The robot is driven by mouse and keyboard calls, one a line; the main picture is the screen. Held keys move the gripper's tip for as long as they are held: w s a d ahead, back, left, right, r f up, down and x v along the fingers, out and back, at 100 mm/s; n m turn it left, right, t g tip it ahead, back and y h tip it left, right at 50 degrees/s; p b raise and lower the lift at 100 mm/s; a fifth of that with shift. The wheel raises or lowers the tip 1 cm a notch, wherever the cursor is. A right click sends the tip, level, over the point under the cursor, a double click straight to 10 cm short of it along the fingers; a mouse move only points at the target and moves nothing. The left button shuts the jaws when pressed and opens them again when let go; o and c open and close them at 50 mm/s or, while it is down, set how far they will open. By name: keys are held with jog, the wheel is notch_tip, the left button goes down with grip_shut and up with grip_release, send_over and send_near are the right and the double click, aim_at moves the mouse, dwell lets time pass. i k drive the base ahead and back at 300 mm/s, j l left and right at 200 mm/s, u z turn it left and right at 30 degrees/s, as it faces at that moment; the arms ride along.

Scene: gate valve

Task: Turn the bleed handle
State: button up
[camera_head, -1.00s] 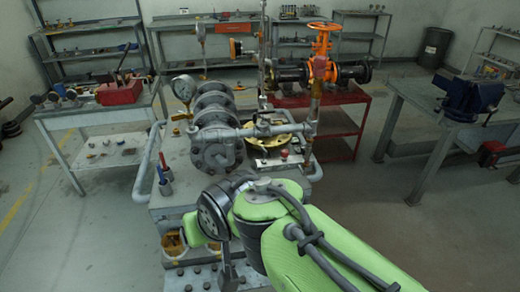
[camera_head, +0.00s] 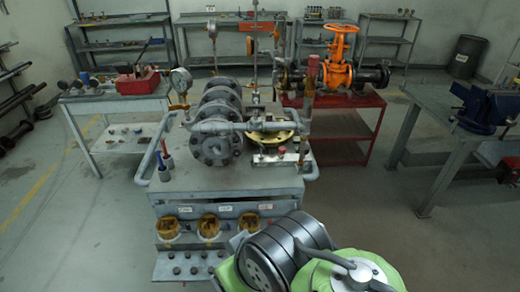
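The grey flanged valve assembly (camera_head: 217,140) lies on the cart (camera_head: 225,178) in the middle of the view. A pressure gauge (camera_head: 180,80) stands at its left, and a thin grey pipe (camera_head: 240,127) runs across its front to a rusty, red-topped upright (camera_head: 310,95). A yellow round part (camera_head: 271,135) sits behind this pipe. The bleed handle is too small for me to pick out among these fittings. My green and grey arm fills the bottom right, in front of the cart. My gripper is not visible.
An orange handwheel valve (camera_head: 340,60) stands on a red table (camera_head: 345,125) behind right. A bench with a blue vise (camera_head: 485,108) is at the right. A side table with a red toolbox (camera_head: 138,82) is behind left. Floor left of the cart is clear.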

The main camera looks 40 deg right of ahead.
aim_at(262, 147)
jog(key=k+l+u, duration=0.3)
jog(key=l, duration=0.3)
jog(key=k+l+u, duration=0.3)
jog(key=l, duration=0.25)
jog(key=k+l+u, duration=0.35)
jog(key=l+u, duration=0.15)
jog(key=l, duration=0.2)
jog(key=k+l+u, duration=0.2)
jog(key=l, duration=0.2)
jog(key=l+u, duration=0.15)
jog(key=l, duration=0.2)
jog(key=k+l+u, duration=0.3)
jog(key=l, duration=0.35)
jog(key=l+u, duration=0.3)
jog(key=l, duration=0.4)
jog(key=l+u, duration=0.35)
jog(key=l, duration=0.35)
